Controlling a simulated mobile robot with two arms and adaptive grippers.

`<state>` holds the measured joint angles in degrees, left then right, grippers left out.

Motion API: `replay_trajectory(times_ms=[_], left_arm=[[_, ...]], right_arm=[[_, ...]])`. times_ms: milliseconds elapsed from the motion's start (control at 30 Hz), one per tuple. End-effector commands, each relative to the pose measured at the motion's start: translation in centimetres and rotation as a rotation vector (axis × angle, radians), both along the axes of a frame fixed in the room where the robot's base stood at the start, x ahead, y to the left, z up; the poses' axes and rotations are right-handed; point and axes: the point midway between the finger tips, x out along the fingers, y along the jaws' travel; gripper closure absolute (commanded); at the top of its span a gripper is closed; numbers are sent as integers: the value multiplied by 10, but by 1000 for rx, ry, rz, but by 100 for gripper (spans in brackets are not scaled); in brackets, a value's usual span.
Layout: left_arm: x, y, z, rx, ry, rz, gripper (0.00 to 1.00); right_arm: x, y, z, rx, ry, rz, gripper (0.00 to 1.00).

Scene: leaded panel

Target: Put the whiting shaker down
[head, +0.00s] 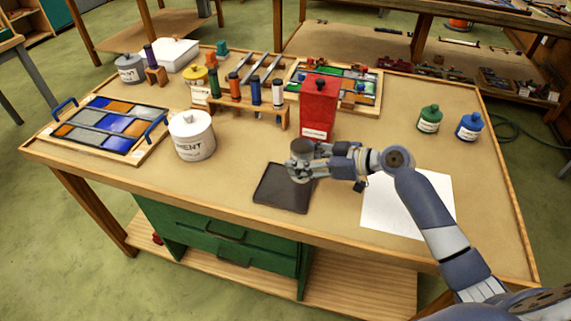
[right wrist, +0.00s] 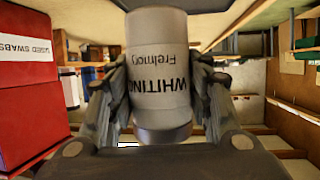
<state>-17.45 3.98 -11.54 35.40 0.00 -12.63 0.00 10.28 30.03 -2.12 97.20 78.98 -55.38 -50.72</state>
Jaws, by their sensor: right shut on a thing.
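The whiting shaker (head: 301,148) is a small grey-white cylinder with a lettered label; in the right wrist view the shaker (right wrist: 158,75) fills the middle, its lettering upside down in the picture. My right gripper (head: 298,167) is shut on it, with a finger on each side of the shaker (right wrist: 160,95). In the head view it is over the back right part of a dark square mat (head: 279,192) and looks about upright. I cannot tell whether its base touches the mat. My left gripper is not in view.
A red used-swabs box (head: 318,108) stands just behind the shaker. A white cement pot (head: 192,136) is to the left, and a white sheet (head: 400,212) lies to the right under my arm. A rack of tools (head: 245,106) stands behind. The mat's front left is bare.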

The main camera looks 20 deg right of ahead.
Motion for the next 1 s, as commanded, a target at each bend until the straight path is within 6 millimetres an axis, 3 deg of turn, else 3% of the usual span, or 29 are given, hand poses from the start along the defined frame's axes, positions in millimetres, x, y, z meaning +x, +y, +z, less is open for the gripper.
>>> replay_trajectory(times_ms=[100, 233, 600, 800, 833, 900, 1000], left_arm=[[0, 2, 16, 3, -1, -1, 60], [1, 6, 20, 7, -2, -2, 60], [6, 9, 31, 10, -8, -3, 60], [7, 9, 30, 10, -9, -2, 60], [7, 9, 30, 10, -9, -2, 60], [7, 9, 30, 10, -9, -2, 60], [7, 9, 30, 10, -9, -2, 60]], right_arm=[[5, 26, 4, 5, -2, -1, 85], [8, 40, -1, 2, -2, -3, 85], [8, 43, -36, 2, 0, -5, 85], [8, 43, -39, 0, -2, -4, 85], [7, 43, -40, -1, 1, -3, 51], [7, 42, -40, -2, 1, -3, 35], [8, 42, -40, -1, 1, -3, 33]])
